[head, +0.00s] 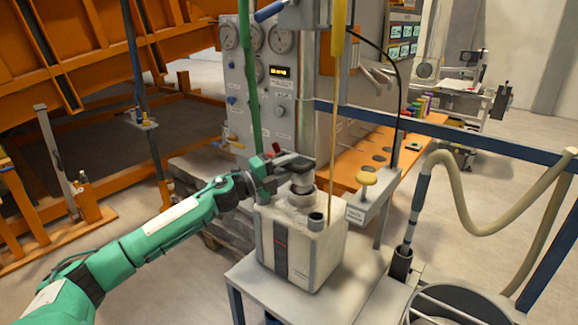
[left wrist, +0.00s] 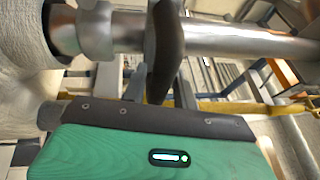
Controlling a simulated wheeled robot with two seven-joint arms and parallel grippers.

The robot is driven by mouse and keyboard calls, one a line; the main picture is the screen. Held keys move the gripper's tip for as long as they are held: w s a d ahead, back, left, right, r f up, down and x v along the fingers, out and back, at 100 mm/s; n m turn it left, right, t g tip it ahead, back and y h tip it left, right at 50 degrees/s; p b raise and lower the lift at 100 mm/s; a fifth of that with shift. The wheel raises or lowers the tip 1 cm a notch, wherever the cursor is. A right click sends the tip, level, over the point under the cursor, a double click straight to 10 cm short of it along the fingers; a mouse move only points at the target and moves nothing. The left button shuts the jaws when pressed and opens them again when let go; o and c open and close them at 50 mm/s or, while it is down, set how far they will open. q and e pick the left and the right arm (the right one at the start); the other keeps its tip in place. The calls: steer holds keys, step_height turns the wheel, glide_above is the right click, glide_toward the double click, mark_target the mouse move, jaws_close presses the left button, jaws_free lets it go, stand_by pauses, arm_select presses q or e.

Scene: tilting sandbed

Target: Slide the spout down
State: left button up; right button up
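A white boxy machine (head: 300,243) stands on a small grey table. On its top is a round metal fitting with a short upright metal spout (head: 301,184), which has a dark collar at its upper end. My left gripper (head: 284,164) is beside this dark collar, reaching in from the left. In the left wrist view, a shiny metal tube (left wrist: 220,38) runs across the picture, with a dark flange (left wrist: 165,50) around it. A grey finger of my left gripper (left wrist: 134,84) is close to the flange; contact and finger gap are unclear. My right gripper is not in view.
A green hose (head: 250,90) and a yellow rod (head: 336,120) hang close to the spout. A panel with gauges (head: 258,95) stands behind. A blue rail (head: 450,134) and beige hose (head: 465,215) are at right.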

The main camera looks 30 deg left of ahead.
arm_select(q)
steer(key=shift+o, duration=0.9)
steer(key=shift+s+a+f+b, duration=0.2)
steer(key=shift+s+b, duration=0.1)
steer(key=shift+s, duration=0.05)
steer(key=b+v, duration=0.5)
steer(key=v, duration=0.8)
steer(key=shift+r, duration=0.2)
steer(key=shift+f, duration=0.1)
